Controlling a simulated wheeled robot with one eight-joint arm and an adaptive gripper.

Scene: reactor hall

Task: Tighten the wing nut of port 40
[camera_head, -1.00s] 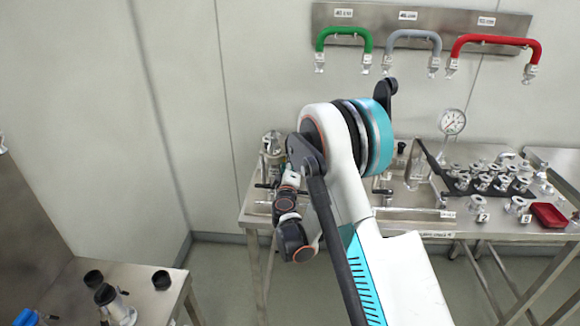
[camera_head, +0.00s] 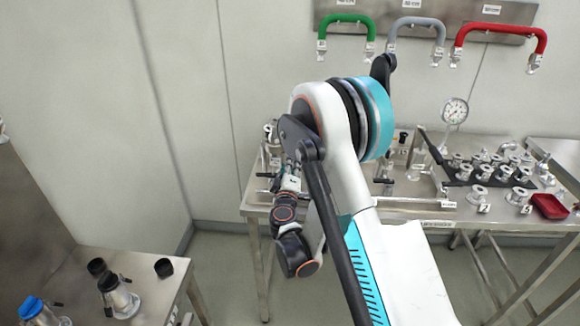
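My arm fills the middle of the head view. Its wrist bends down and back toward the left end of the steel bench (camera_head: 430,216). My gripper (camera_head: 291,166) is small and mostly hidden against the arm, over the bench's left end; I cannot see whether its fingers are apart or hold anything. A metal fitting (camera_head: 270,131) shows partly behind my arm there. Dark T-handles sit on that end of the bench. I cannot make out which fitting is port 40, and its wing nut is not distinguishable.
A pressure gauge (camera_head: 455,111), a black mat (camera_head: 462,183) with several metal flanges, and a red tray (camera_head: 549,206) are on the bench's right. Green (camera_head: 346,20), grey (camera_head: 416,23) and red (camera_head: 500,29) hoses hang above. A side table (camera_head: 150,292) with capped fittings stands lower left.

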